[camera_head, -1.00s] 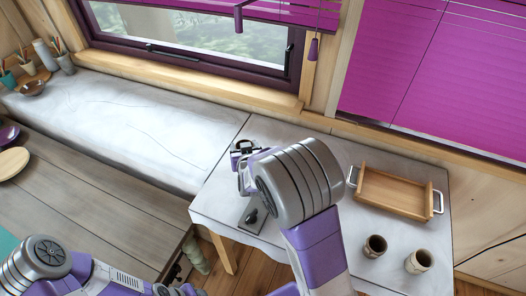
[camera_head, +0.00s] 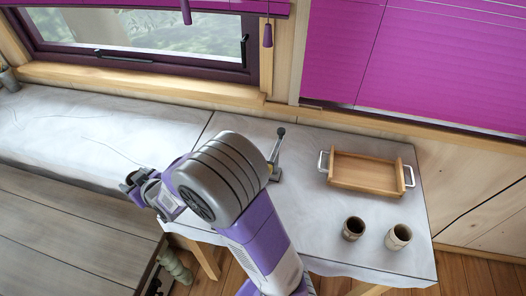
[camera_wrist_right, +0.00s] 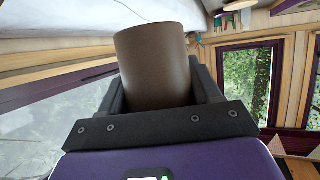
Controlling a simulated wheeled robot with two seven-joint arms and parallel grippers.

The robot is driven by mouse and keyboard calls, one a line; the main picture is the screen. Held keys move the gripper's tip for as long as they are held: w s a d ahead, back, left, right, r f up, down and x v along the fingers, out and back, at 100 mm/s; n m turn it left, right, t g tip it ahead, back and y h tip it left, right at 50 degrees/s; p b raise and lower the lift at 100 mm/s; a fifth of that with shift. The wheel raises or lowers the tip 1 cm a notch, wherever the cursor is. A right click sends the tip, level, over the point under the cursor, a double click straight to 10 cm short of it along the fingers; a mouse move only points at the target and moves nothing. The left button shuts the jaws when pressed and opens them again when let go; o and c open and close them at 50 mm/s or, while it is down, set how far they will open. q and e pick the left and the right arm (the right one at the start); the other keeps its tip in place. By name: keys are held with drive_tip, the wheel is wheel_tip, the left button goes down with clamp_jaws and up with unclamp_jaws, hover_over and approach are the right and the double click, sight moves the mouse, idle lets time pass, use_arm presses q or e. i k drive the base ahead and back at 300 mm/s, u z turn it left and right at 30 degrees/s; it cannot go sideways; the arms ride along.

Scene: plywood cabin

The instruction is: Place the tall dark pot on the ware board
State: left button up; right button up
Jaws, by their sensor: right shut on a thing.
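The tall dark pot (camera_wrist_right: 157,62) is a brown cylinder, upright in the right wrist view. My right gripper (camera_wrist_right: 160,95) is shut on it, with a black finger at either side. In the head view my right gripper (camera_head: 135,186) is left of my bulky forearm, near the left edge of the white-covered table. The pot cannot be made out clearly there. A wooden tray (camera_head: 368,170) with metal side handles sits empty on the right of that table; I cannot tell whether it is the ware board. My left gripper is not in view.
A dark-mouthed cup (camera_head: 353,229) and a paler cup (camera_head: 398,237) stand in front of the tray. A dark lever (camera_head: 275,152) stands upright behind my forearm. A white-covered bench (camera_head: 90,130) runs left under the window. Table space between lever and tray is clear.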

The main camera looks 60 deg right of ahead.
sight(364, 173)
drive_tip(key=k, duration=1.1)
drive_tip(key=z, duration=1.3)
drive_tip(key=i, duration=0.5)
drive_tip(key=u, duration=0.05)
